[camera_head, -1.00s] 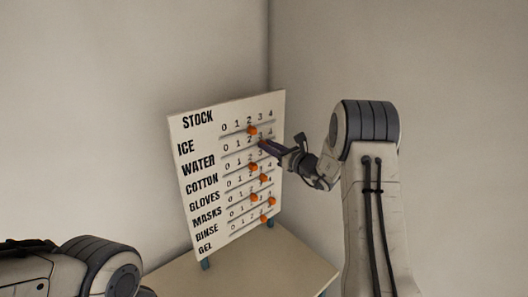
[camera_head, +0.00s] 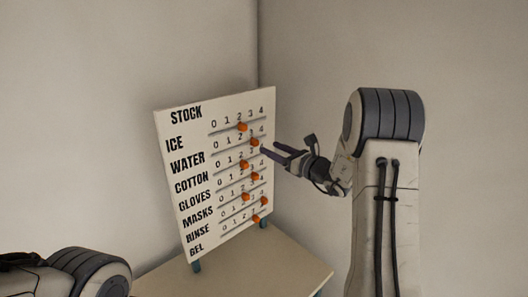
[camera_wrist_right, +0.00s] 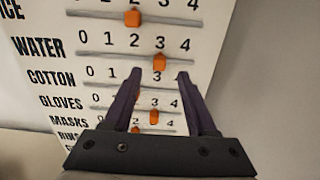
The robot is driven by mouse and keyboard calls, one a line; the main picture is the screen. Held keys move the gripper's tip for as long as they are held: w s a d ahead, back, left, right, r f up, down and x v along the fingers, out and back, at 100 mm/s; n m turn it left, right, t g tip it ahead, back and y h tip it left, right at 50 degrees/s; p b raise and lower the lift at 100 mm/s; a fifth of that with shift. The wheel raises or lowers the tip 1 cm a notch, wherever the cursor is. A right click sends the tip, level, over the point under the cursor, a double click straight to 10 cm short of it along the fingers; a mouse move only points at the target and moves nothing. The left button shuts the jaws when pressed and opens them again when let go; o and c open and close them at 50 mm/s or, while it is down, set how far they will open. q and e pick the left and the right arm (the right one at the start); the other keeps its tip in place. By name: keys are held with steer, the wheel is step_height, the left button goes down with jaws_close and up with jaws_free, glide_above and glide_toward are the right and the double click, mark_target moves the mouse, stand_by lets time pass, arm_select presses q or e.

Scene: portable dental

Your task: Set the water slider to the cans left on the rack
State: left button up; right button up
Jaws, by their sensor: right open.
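A white stock board (camera_head: 183,137) stands tilted, with labelled rows of orange sliders on tracks numbered 0 to 4. The water slider (camera_head: 255,142) is at 3; it also shows in the right wrist view (camera_wrist_right: 160,62), just beyond my fingertips. My right gripper (camera_head: 272,150) is open and empty, just right of the board and apart from the water slider. Its two dark fingers show spread in the right wrist view (camera_wrist_right: 160,73). My left gripper is out of view; only part of that arm shows at lower left. No rack or cans are in view.
The ice slider (camera_head: 242,127) sits above at 2. The cotton slider (camera_head: 244,164) and gloves slider (camera_head: 253,176) lie close below. The board stands on a beige tabletop (camera_head: 285,265) in a wall corner. The tabletop in front is bare.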

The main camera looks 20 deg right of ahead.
steer(key=b+v, duration=0.1)
steer(key=v, duration=0.3)
stand_by(0.4)
steer(key=s+a+f+n+g+y, duration=0.1)
steer(key=s+a+n+g+y, duration=0.15)
steer(key=a, duration=0.55)
steer(key=s+a+n+g+y, duration=0.1)
steer(key=a+n+g+y, duration=0.2)
steer(key=a, duration=0.4)
steer(key=s+a+f+n+g, duration=0.4)
steer(key=s+a+n+g, duration=0.4)
steer(key=s+a+n, duration=0.55)
steer(key=s+a+f+n+g+h, duration=0.3)
steer(key=s+a+n+g, duration=0.2)
steer(key=s, duration=0.5)
steer(key=s+d+f+n+h, duration=0.2)
steer(key=s+n+h, duration=0.2)
steer(key=n, duration=0.3)
steer(key=s+d+f+n+t+h, duration=0.1)
steer(key=s+d+f+n+h, duration=0.1)
steer(key=s+n, duration=0.4)
steer(key=shift+s+d+n+h+b, duration=0.15)
steer(key=shift+d+n+h+b, duration=0.3)
steer(key=shift+n+h, duration=0.6)
